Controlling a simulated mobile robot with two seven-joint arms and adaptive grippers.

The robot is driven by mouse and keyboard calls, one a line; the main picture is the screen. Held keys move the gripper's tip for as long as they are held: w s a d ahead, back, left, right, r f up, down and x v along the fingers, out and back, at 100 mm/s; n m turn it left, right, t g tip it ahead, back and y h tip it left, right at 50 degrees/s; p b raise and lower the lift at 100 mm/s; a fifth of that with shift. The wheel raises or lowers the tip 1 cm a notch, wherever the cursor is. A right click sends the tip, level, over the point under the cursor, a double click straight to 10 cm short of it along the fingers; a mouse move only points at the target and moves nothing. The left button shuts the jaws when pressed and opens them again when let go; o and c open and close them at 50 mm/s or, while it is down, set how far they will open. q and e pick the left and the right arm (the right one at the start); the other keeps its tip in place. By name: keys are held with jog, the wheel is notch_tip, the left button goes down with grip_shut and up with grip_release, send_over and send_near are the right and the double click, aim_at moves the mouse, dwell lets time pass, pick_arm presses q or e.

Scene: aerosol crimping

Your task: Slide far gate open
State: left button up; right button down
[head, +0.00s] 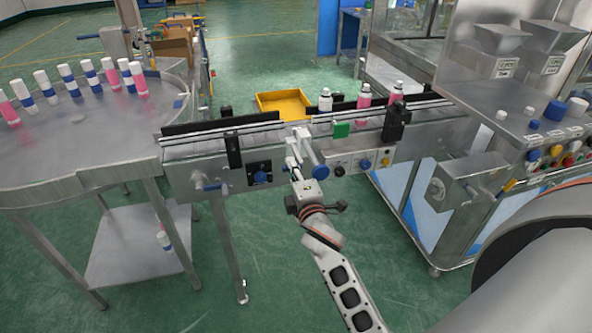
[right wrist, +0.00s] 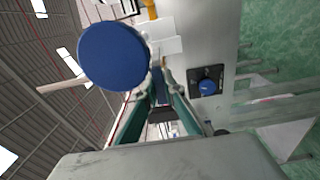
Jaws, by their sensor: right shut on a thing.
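My right gripper (head: 295,160) is at the front edge of the conveyor, at the break between its left and right sections. It is shut on a small part, seemingly the gate's handle, mostly hidden between the fingers. A pale plate (head: 299,132), seemingly the gate, stands just beyond the fingers. A round blue knob (head: 319,172) on a pale rod sticks out to the right of the gripper. In the right wrist view the fingers (right wrist: 160,88) close in, with the blue knob (right wrist: 113,56) large beside them. My left gripper is not in view.
The conveyor (head: 233,138) carries pink and white bottles (head: 363,102) at its right. A round table (head: 75,140) with several bottles is left. A yellow bin (head: 284,103) is behind.

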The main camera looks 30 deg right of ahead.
jog(key=shift+s+f, duration=0.15)
jog(key=shift+f, duration=0.1)
jog(key=c, duration=2.5)
grip_release()
jog(key=o, duration=0.4)
jog(key=shift+s, duration=0.1)
jog(key=shift+c, duration=0.2)
jog(key=shift+r, duration=0.15)
jog(key=v, duration=1.2)
